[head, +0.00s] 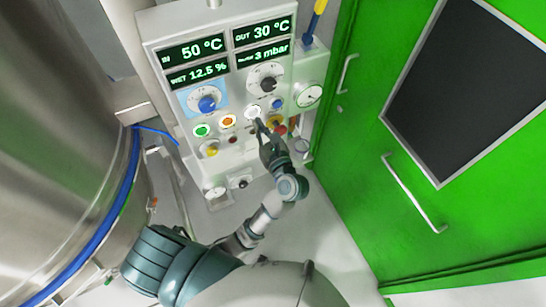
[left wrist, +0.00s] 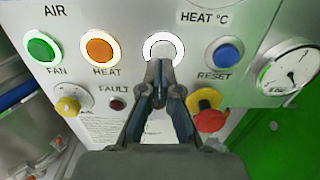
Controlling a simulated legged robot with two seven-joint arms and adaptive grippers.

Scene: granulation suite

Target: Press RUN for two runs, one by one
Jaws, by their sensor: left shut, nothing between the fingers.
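The control panel (head: 220,95) is a light grey box with green-lit displays reading 50 °C, 30 °C, 12.5 % and 3 mbar. A white lit round button (head: 253,112) sits in its button row, and it also shows in the left wrist view (left wrist: 164,42). Its label is hidden behind my gripper, so I cannot read RUN. My left gripper (head: 262,126) is shut and empty, with its tips at the lower edge of the white button in the left wrist view (left wrist: 160,68). I cannot tell whether they touch it. My right gripper is not in view.
Left of the white button are the orange HEAT button (left wrist: 100,50) and green FAN button (left wrist: 42,49). Right are the blue RESET button (left wrist: 228,54) and a gauge (left wrist: 290,68). A red mushroom knob (left wrist: 209,120) is close beside my fingers. A green door (head: 375,110) stands right, a steel vessel (head: 60,120) left.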

